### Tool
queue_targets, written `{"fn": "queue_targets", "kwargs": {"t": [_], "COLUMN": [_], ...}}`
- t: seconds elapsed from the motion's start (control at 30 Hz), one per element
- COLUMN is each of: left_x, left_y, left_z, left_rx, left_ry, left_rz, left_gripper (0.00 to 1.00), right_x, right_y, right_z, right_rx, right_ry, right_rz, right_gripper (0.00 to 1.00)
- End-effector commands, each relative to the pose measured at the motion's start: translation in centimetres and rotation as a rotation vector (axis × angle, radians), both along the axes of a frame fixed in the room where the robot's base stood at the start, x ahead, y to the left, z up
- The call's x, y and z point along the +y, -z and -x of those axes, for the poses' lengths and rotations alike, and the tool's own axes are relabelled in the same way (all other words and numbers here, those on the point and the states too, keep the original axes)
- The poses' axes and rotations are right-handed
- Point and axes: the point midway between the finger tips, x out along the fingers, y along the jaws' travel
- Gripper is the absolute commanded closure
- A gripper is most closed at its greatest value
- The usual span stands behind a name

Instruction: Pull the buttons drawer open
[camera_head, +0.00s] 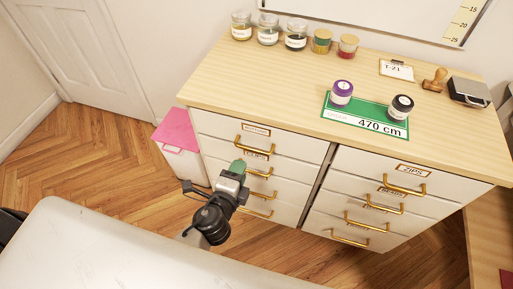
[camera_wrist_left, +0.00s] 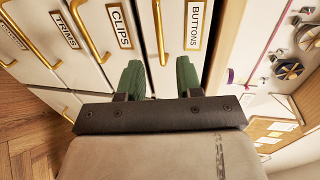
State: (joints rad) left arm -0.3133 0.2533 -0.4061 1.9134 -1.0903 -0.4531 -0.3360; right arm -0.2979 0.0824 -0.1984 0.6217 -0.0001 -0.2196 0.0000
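The buttons drawer is the top white drawer (camera_head: 215,127) of the left stack in the head view, and it looks shut. In the left wrist view its label (camera_wrist_left: 196,24) reads BUTTONS, beside its gold bar handle (camera_wrist_left: 161,30). The handle also shows in the head view (camera_head: 254,152). My left gripper (camera_wrist_left: 160,77) has its two green fingers spread apart with nothing between the tips. The handle's near end lies just ahead of the gap between them. In the head view the left gripper (camera_head: 237,166) is in front of the left stack, just below that handle. My right gripper is not in view.
The clips drawer, with its label (camera_wrist_left: 120,26), is below the buttons drawer. A pink-lidded bin (camera_head: 178,130) stands left. A pale surface (camera_head: 110,245) fills the foreground.

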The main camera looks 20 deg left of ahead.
Motion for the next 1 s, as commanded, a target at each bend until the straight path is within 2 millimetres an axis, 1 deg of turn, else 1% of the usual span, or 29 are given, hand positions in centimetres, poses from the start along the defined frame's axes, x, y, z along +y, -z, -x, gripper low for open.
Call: {"fn": "queue_targets", "kwargs": {"t": [0.1,0.2,0.4,0.5,0.7,0.93,0.97,1.0], "left_x": [-0.1,-0.2,-0.3,-0.3,-0.4,-0.4,-0.4,-0.4], "left_y": [0.2,0.6,1.5,1.8,2.0,2.1,2.1,2.1], "left_z": [-2.0,-4.0,-7.4,-8.6,-9.6,-9.7,-9.7,-9.7], "left_rx": [-0.002,-0.001,0.001,0.002,0.002,0.003,0.003,0.003], "left_ry": [-0.001,-0.001,0.0,-0.001,0.0,0.0,0.0,0.0], "left_rz": [0.002,0.001,0.004,0.004,0.005,0.006,0.005,0.005], "left_gripper": [0.65,0.65,0.65,0.65,0.65,0.65,0.68,0.74], "right_x": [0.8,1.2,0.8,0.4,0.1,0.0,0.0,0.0], "right_y": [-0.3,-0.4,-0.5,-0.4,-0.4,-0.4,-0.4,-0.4], "right_z": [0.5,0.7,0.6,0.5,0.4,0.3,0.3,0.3], "right_rx": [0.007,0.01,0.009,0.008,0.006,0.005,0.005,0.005], "right_ry": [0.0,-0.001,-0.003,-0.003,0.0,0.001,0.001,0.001], "right_rz": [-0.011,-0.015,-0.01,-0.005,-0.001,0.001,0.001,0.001], "right_gripper": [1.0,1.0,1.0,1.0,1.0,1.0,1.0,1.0]}}
